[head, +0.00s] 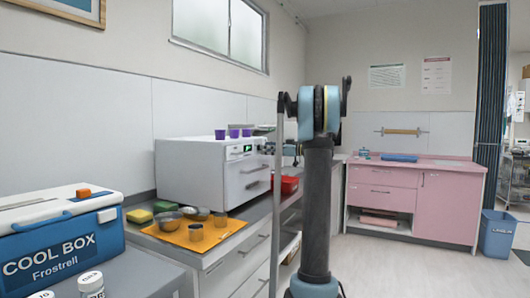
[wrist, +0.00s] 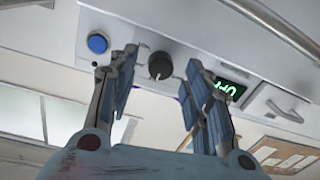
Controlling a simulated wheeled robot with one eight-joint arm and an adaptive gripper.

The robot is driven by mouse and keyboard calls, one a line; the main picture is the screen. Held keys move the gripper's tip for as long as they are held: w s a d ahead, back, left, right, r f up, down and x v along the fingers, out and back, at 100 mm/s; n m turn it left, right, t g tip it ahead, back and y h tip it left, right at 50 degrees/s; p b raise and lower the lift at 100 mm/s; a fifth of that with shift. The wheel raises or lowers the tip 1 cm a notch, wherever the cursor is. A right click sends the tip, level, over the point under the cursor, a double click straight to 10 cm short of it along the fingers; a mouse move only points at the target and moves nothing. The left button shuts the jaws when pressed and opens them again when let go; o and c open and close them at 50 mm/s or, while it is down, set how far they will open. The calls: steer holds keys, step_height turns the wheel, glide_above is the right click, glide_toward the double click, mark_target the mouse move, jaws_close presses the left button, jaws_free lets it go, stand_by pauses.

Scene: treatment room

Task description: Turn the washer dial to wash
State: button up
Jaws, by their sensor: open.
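The washer (head: 205,172) is a white box on the counter, with a small green display on its front. In the wrist view its panel is seen at a steep tilt, with a round black dial (wrist: 160,66) bearing a light pointer mark. A lit green display (wrist: 231,88) sits right of the dial, its characters partly covered and hard to read. My gripper (wrist: 161,58) is open, with its two fingers on either side of the dial. I cannot tell whether they touch it. In the head view the gripper is mostly hidden behind my arm.
A blue button (wrist: 97,44) is left of the dial, and a handle (wrist: 285,112) is at the panel's right. Purple cups (head: 234,132) stand on the washer. An orange mat (head: 185,238) with bowls, a cool box (head: 60,232) and a red container (head: 287,184) are nearby.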

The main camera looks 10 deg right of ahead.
steer(key=shift+x, duration=0.9)
